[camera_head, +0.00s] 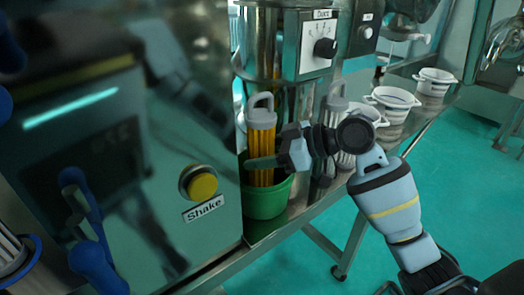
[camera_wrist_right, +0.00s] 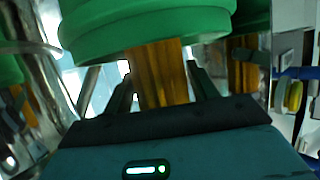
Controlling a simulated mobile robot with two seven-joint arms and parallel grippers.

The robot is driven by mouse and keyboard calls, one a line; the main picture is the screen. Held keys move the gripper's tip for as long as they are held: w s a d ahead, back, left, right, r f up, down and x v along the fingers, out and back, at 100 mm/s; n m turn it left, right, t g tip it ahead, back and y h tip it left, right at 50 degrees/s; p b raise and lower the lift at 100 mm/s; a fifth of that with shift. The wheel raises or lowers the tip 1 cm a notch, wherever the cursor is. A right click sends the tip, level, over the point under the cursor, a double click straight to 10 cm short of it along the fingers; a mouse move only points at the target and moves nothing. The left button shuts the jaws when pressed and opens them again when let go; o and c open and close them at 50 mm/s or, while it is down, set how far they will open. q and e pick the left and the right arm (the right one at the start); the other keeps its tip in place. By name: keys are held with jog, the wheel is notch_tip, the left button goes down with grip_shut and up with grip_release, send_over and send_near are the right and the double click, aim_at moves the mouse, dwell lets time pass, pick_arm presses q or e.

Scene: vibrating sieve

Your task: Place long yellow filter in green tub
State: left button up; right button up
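The long yellow filter (camera_head: 262,135), with a grey looped cap, stands upright with its lower end inside the green tub (camera_head: 266,203). The tub's walls hide its bottom end. My right gripper (camera_head: 264,162) reaches in from the right just above the tub rim, with one finger across the front of the filter. In the right wrist view the yellow filter (camera_wrist_right: 160,75) lies between the two fingers (camera_wrist_right: 162,85), which appear to close on its sides. The green tub (camera_wrist_right: 150,28) fills the top there. My left gripper is not in view.
A dark metal machine with a yellow Shake button (camera_head: 202,186) stands close left of the tub. A metal cylinder with a dial box (camera_head: 318,45) stands behind. Another grey-capped filter (camera_head: 337,105) and white pots (camera_head: 392,98) stand to the right along the metal table.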

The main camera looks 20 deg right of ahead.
jog(key=o, duration=0.3)
jog(key=shift+o, duration=0.2)
jog(key=shift+r, duration=0.1)
jog(key=shift+d+r, duration=0.15)
jog(key=v, duration=1.1)
jog(key=shift+s+d+r+b, duration=0.2)
jog(key=shift+s+d+b, duration=0.05)
jog(key=shift+b, duration=0.05)
